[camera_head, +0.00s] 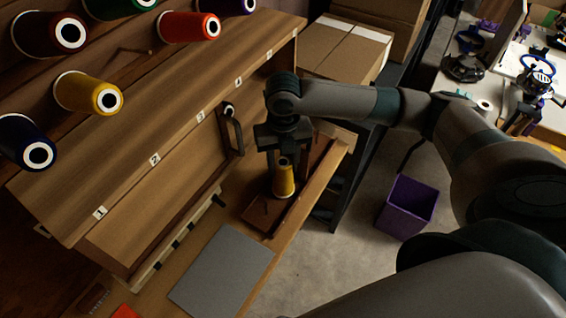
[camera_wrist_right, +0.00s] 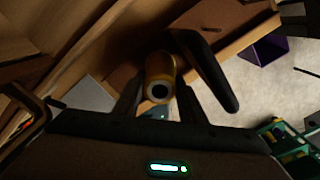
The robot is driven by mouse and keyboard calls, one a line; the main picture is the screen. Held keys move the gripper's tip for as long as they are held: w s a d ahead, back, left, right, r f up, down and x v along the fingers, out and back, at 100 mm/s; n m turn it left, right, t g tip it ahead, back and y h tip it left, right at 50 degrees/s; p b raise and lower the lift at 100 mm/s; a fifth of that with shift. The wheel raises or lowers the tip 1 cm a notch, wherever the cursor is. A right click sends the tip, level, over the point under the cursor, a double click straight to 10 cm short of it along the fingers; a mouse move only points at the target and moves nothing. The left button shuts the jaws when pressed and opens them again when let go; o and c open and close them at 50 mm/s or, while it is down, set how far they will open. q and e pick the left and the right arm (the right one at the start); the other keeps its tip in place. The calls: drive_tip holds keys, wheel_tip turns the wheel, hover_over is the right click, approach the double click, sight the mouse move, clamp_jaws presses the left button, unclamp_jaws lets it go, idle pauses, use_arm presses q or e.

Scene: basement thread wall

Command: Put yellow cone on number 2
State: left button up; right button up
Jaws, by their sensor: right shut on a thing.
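My right gripper (camera_head: 284,160) is shut on a yellow cone (camera_head: 284,181), which hangs upright below it. The cone is over or on a brown wooden board (camera_head: 261,214) on the bench; I cannot tell whether it touches. In the right wrist view the cone (camera_wrist_right: 160,75) sits between the two fingers, its dark-holed end facing the camera. The number 2 label (camera_head: 155,159) is on the wooden ledge to the left, apart from the gripper. Another yellow cone (camera_head: 88,92) is on the wall rack above the ledge. My left gripper is not in view.
Labels 1 (camera_head: 100,212), 3 (camera_head: 200,115) and 4 (camera_head: 238,82) line the ledge. Red (camera_head: 188,27) and dark blue (camera_head: 25,142) cones stick out from the wall. A grey sheet (camera_head: 222,270) lies on the bench. A purple bin (camera_head: 408,207) stands on the floor.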

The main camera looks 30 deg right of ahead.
drive_tip(key=shift+f, duration=0.3)
idle(0.4)
drive_tip(key=o, duration=1.1)
drive_tip(key=shift+r, duration=0.15)
wheel_tip(320, 180, up, 17)
drive_tip(key=b, duration=0.3)
drive_tip(key=shift+r, duration=0.1)
drive_tip(key=shift+s, duration=0.1)
